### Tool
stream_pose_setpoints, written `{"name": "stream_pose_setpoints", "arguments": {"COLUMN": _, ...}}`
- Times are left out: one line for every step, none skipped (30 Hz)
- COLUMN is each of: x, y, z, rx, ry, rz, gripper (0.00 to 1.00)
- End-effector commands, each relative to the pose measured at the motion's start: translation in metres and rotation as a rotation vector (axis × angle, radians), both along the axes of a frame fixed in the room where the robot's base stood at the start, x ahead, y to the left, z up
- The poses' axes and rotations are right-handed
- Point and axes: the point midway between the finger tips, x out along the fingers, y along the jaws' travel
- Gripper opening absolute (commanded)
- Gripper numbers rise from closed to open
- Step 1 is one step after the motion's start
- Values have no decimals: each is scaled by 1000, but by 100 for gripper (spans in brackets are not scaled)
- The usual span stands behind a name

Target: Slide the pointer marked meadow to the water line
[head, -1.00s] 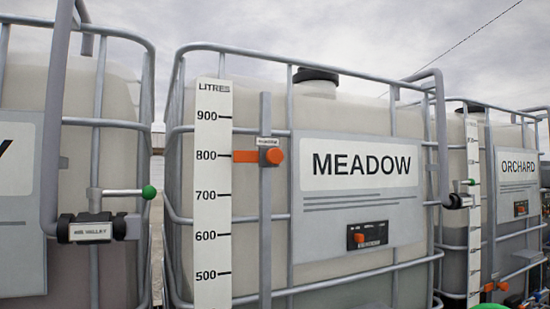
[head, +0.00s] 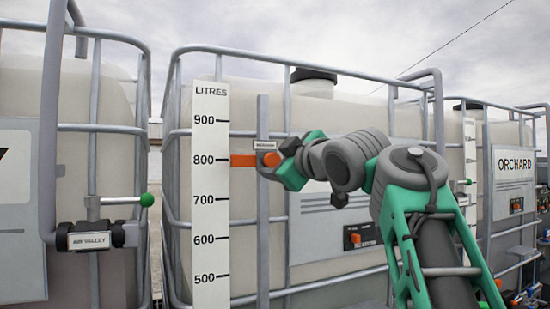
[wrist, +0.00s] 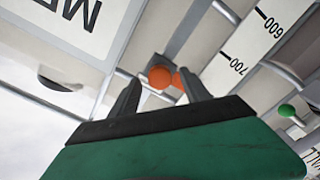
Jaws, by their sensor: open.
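The meadow pointer (head: 243,160) is an orange bar with an orange round knob (head: 271,159) on a grey vertical rail (head: 263,220). It points at 800 on the white litre scale (head: 210,220). The MEADOW tank (head: 330,105) is behind, its sign mostly hidden by my arm. A darker zone shows low in the tank, near or below the 500 mark; its edge is faint. My gripper (head: 274,172) is at the knob. In the wrist view my open gripper (wrist: 160,88) has the orange knob (wrist: 160,76) between its fingertips; contact is unclear.
A pipe valve with a green-knobbed handle (head: 146,200) stands to the left. The ORCHARD tank (head: 475,125) with its own scale is to the right. Tubular cage bars (head: 210,134) surround the MEADOW tank. A small orange-switched box (head: 355,237) sits below the sign.

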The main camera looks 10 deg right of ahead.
Motion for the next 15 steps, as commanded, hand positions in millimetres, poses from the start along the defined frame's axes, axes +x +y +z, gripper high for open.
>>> {"name": "stream_pose_setpoints", "arguments": {"x": 7, "y": 3, "z": 2, "rx": 0, "ry": 1, "rz": 4, "gripper": 55}}
{"name": "stream_pose_setpoints", "arguments": {"x": 10, "y": 3, "z": 2, "rx": 0, "ry": 1, "rz": 2, "gripper": 55}}
{"name": "stream_pose_setpoints", "arguments": {"x": 13, "y": 3, "z": 1, "rx": 0, "ry": 1, "rz": 1, "gripper": 55}}
{"name": "stream_pose_setpoints", "arguments": {"x": 14, "y": 3, "z": 1, "rx": 0, "ry": 1, "rz": 1, "gripper": 55}}
{"name": "stream_pose_setpoints", "arguments": {"x": 15, "y": 4, "z": 1, "rx": 0, "ry": 0, "rz": 0, "gripper": 55}}
{"name": "stream_pose_setpoints", "arguments": {"x": 15, "y": 4, "z": 0, "rx": 0, "ry": 0, "rz": 0, "gripper": 55}}
{"name": "stream_pose_setpoints", "arguments": {"x": 15, "y": 3, "z": 0, "rx": 0, "ry": -1, "rz": -1, "gripper": 55}}
{"name": "stream_pose_setpoints", "arguments": {"x": 15, "y": 3, "z": 0, "rx": 0, "ry": -1, "rz": -1, "gripper": 55}}
{"name": "stream_pose_setpoints", "arguments": {"x": 15, "y": 3, "z": 0, "rx": 0, "ry": 0, "rz": -1, "gripper": 55}}
{"name": "stream_pose_setpoints", "arguments": {"x": 15, "y": 3, "z": 0, "rx": 0, "ry": 0, "rz": -1, "gripper": 55}}
{"name": "stream_pose_setpoints", "arguments": {"x": 15, "y": 3, "z": 0, "rx": 0, "ry": 0, "rz": -1, "gripper": 55}}
{"name": "stream_pose_setpoints", "arguments": {"x": 15, "y": 3, "z": 0, "rx": 0, "ry": 0, "rz": -1, "gripper": 53}}
{"name": "stream_pose_setpoints", "arguments": {"x": 15, "y": 3, "z": 0, "rx": 0, "ry": 0, "rz": -1, "gripper": 50}}
{"name": "stream_pose_setpoints", "arguments": {"x": 15, "y": 3, "z": 0, "rx": 0, "ry": 0, "rz": -1, "gripper": 48}}
{"name": "stream_pose_setpoints", "arguments": {"x": 15, "y": 3, "z": 0, "rx": 0, "ry": 0, "rz": -1, "gripper": 44}}
